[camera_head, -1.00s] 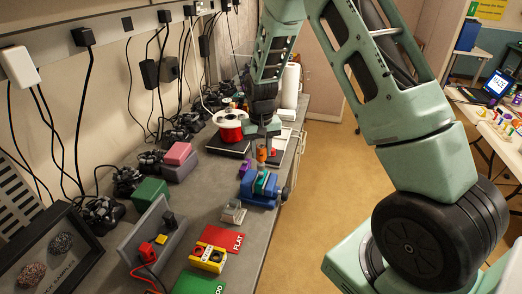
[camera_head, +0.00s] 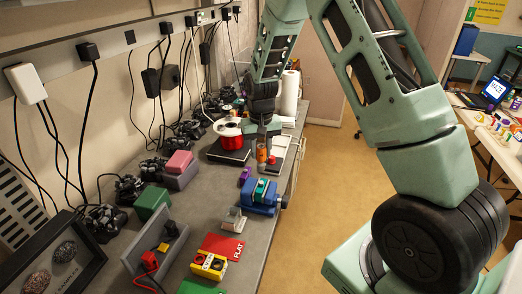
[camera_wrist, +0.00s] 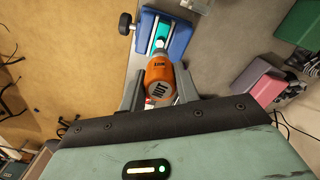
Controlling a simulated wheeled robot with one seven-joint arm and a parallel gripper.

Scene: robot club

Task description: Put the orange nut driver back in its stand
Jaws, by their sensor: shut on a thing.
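The orange nut driver (camera_wrist: 160,82) is between my gripper's two fingers (camera_wrist: 159,90) in the wrist view, its orange end towards the camera. Its pale far tip points towards a blue block with a teal strip (camera_wrist: 165,32), but I cannot tell whether they touch. In the head view the orange driver (camera_head: 262,153) shows just below my gripper (camera_head: 263,139), over the bench. The blue block (camera_head: 259,197), which looks like a vise with a dark knob, stands nearer on the bench. I cannot clearly identify the driver's stand.
A red spool (camera_head: 228,129) sits on a dark flat device left of my gripper. A small purple thing (camera_head: 245,174) and a grey block (camera_head: 233,221) lie near the blue block. Green and pink boxes stand by the wall. The bench's right edge is close.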

